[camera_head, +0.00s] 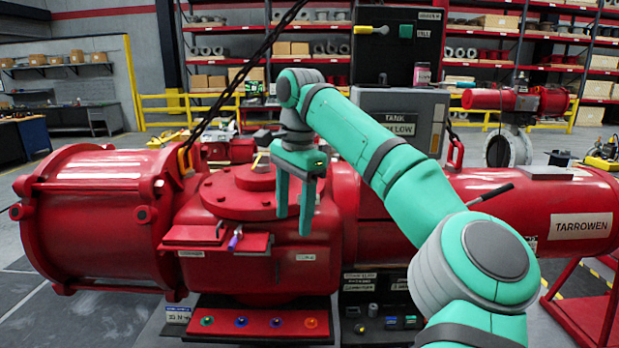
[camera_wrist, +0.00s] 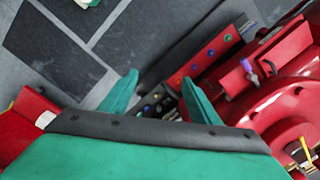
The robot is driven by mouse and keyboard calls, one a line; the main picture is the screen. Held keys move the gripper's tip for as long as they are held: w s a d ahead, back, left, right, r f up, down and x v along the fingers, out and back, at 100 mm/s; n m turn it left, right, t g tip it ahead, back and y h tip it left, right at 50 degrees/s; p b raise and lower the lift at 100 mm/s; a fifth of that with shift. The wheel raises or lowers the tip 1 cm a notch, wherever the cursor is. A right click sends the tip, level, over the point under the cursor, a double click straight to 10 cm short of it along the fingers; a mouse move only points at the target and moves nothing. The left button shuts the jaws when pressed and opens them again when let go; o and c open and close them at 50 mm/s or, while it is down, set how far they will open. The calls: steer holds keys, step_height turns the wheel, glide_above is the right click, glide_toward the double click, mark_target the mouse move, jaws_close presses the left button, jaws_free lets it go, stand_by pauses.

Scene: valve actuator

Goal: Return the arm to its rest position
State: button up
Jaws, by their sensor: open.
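My gripper (camera_head: 296,200) hangs pointing down in front of the big red valve actuator (camera_head: 100,215), near its central housing. Its two green fingers are apart with nothing between them. In the wrist view the open fingers of my gripper (camera_wrist: 160,97) frame the floor and a dark panel below. My green and grey arm reaches in from the lower right and bends down at the wrist. A small purple-handled piece (camera_head: 235,238) sits on a red ledge left of the gripper. It also shows in the wrist view (camera_wrist: 246,66).
A red panel with coloured buttons (camera_head: 255,322) lies low in front of the actuator. A grey tank box (camera_head: 405,112) stands behind my arm. A black chain (camera_head: 240,80) slants down to the actuator's left. Yellow railings (camera_head: 130,90) and shelves stand behind.

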steer(key=w+a+f+n+y, duration=0.2)
steer(key=a+f+n+y, duration=0.1)
steer(key=a+f, duration=0.7)
steer(key=w+a+f+n+y, duration=0.2)
steer(key=a+f, duration=0.5)
steer(key=f, duration=0.6)
steer(key=s+a+f+t+y, duration=0.3)
steer(key=s+a+f+y, duration=0.1)
steer(key=a+f, duration=0.35)
steer(key=s+a+f+t+y, duration=0.35)
steer(key=s+a+f, duration=0.2)
steer(key=f, duration=0.35)
steer(key=s+d+f+m+t+h, duration=0.1)
steer(key=s+d+f+t+h, duration=0.3)
steer(key=s+d+f, duration=0.45)
steer(key=s+d+f+m+t+h, duration=0.1)
steer(key=s+d+f+t+h, duration=0.35)
steer(key=s+d, duration=0.65)
steer(key=s+d+r+n+h, duration=0.2)
steer(key=s+d, duration=0.5)
steer(key=s, duration=0.5)
steer(key=s+d+r+n+h, duration=0.2)
steer(key=s+d+r+n, duration=0.3)
steer(key=s, duration=0.8)
steer(key=shift+d+r+h, duration=0.4)
steer(key=shift+d, duration=0.55)
